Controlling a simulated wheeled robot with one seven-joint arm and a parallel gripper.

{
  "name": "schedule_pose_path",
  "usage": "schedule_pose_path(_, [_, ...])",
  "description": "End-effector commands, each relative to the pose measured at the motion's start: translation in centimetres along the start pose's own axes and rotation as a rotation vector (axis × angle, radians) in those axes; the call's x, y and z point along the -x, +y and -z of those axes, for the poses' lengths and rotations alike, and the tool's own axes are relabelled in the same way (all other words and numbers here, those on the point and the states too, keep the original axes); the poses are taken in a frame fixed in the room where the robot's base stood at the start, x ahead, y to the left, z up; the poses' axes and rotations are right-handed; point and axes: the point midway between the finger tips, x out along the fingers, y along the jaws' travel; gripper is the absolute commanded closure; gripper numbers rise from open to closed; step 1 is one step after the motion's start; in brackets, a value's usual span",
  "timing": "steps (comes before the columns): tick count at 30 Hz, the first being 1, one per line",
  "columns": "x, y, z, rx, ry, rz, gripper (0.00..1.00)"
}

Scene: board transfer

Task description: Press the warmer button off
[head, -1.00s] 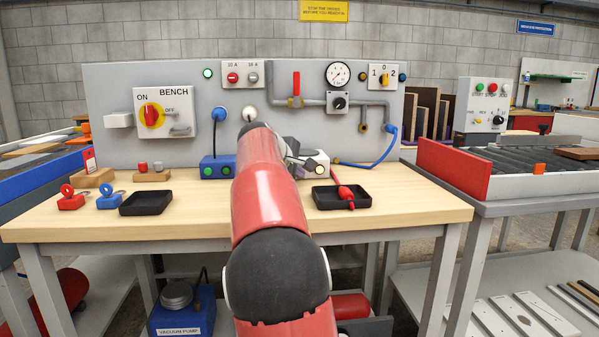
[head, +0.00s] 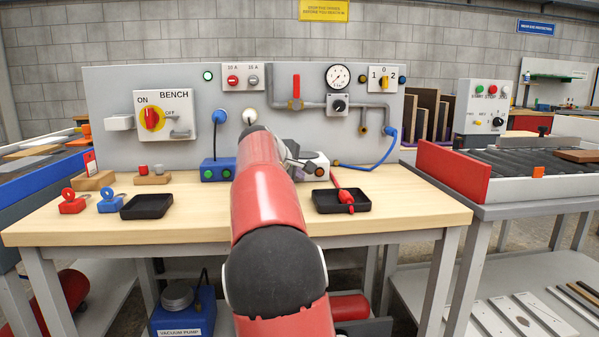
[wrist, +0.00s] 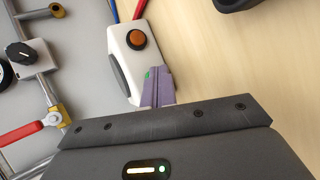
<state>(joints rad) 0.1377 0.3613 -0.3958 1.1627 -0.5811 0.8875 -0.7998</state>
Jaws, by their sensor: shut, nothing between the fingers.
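The warmer looks to be the small white box (head: 316,164) on the bench, right of my arm in the head view. In the wrist view the white box (wrist: 118,62) shows a round orange-brown button (wrist: 137,39) in a dark ring and a dark panel on its side. My gripper (wrist: 158,88) is shut and empty, its purple-grey fingers together by the lower end of the box, away from the button in the picture. A small green patch shows beside the fingers. I cannot tell whether they touch the box. My arm hides most of the gripper in the head view.
A blue box with green buttons (head: 216,170) stands left of my arm. The back panel (head: 110,82) carries pipes, a gauge and switches. Bare wood (head: 420,203) lies right of the tray.

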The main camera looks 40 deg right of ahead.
Motion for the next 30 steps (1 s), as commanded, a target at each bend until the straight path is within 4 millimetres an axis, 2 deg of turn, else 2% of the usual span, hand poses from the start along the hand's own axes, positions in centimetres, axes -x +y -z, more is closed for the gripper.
schedule_pose_path(24, [0.6, -0.5, -0.5, 0.0, 0.0, -0.001, 1.0])
schedule_pose_path(30, [1.5, -1.5, -1.1, -0.002, 0.004, -0.002, 1.0])
